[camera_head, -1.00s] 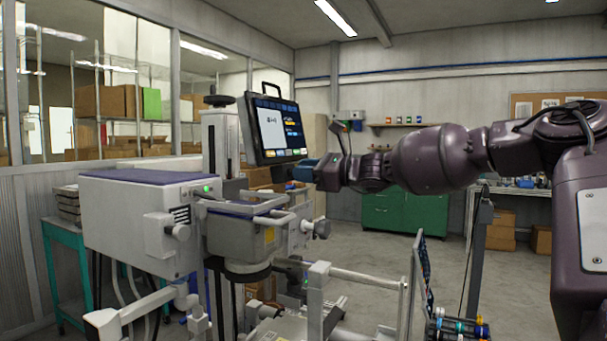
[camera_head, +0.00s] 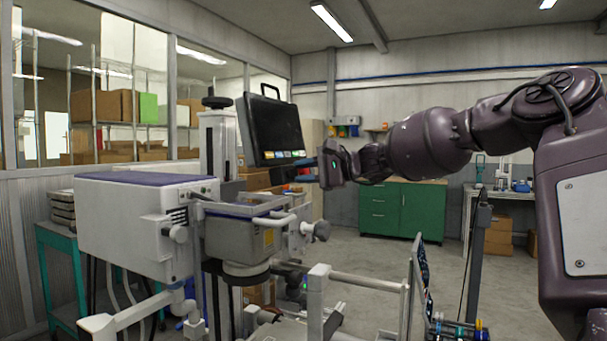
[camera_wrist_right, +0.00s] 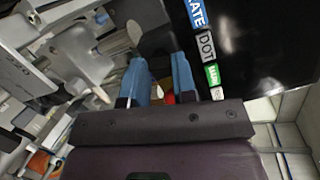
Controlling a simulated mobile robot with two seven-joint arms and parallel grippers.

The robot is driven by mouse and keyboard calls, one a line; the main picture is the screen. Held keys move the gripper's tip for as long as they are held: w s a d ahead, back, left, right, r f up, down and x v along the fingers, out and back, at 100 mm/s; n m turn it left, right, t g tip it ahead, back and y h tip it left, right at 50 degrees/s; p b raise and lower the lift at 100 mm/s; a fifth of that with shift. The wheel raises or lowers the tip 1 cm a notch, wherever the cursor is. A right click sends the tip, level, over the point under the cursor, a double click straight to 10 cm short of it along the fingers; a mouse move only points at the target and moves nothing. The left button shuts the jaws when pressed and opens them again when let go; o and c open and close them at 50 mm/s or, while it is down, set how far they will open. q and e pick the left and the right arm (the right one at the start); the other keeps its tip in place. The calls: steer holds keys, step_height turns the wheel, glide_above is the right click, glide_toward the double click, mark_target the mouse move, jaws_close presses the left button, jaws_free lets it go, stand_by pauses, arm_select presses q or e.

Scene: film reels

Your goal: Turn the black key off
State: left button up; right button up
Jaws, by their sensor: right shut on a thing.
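The monitor (camera_head: 275,127) on the white machine has a dark screen with a row of coloured labels along its lower edge. My right gripper (camera_head: 303,170) is at its lower right corner. I cannot make out the black key clearly; the fingers cover that spot. A little red and yellow shows between the finger bases. My left gripper is not in view.
The white machine body (camera_head: 140,225), its grey box (camera_head: 242,238) and several rods and knobs fill the area below the monitor. A green cabinet (camera_head: 402,208) stands at the back. Open floor lies between the cabinet and the machine.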

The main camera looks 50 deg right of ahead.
steer(key=shift+n, duration=1.2)
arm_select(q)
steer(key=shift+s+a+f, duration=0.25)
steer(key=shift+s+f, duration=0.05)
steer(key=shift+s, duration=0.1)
arm_select(e)
steer(key=shift+r+n+g, duration=0.1)
steer(key=shift+n+g, duration=0.2)
steer(key=shift+n, duration=0.1)
steer(key=o, duration=0.6)
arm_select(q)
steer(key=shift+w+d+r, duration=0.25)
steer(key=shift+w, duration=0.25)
arm_select(e)
steer(key=shift+o, duration=0.2)
steer(key=shift+s+d+r, duration=0.15)
steer(key=shift+s, duration=0.05)
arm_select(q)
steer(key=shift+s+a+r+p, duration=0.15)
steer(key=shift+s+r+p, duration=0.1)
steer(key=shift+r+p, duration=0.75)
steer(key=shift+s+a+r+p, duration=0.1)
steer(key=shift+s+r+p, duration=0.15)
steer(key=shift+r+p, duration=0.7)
arm_select(e)
steer(key=v, duration=1)
steer(key=shift+p, duration=0.35)
